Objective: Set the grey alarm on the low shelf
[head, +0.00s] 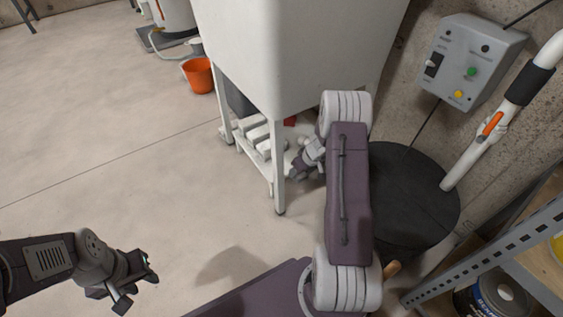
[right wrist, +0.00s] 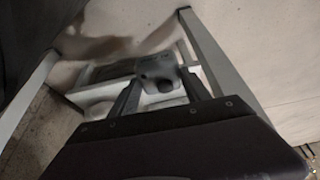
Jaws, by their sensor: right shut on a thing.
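The grey alarm (right wrist: 156,72), a small rounded grey body with a dark spot, is between the fingers of my right gripper (right wrist: 160,84) in the right wrist view. That gripper is shut on it. In the head view my right gripper (head: 304,160) reaches under the white tub, partly hidden by my arm; the alarm is hard to make out there. The low shelf (head: 251,136) is white and slatted, between the tub's legs. It also shows in the right wrist view (right wrist: 92,94), behind the alarm; contact cannot be told. My left gripper (head: 136,287) is open and empty over the floor.
The white tub (head: 285,50) overhangs the shelf, and its front leg (head: 279,180) stands close to my right gripper. A black round lid (head: 415,200) and a wall control box (head: 470,60) are at right. An orange bucket (head: 198,76) stands behind. The left floor is clear.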

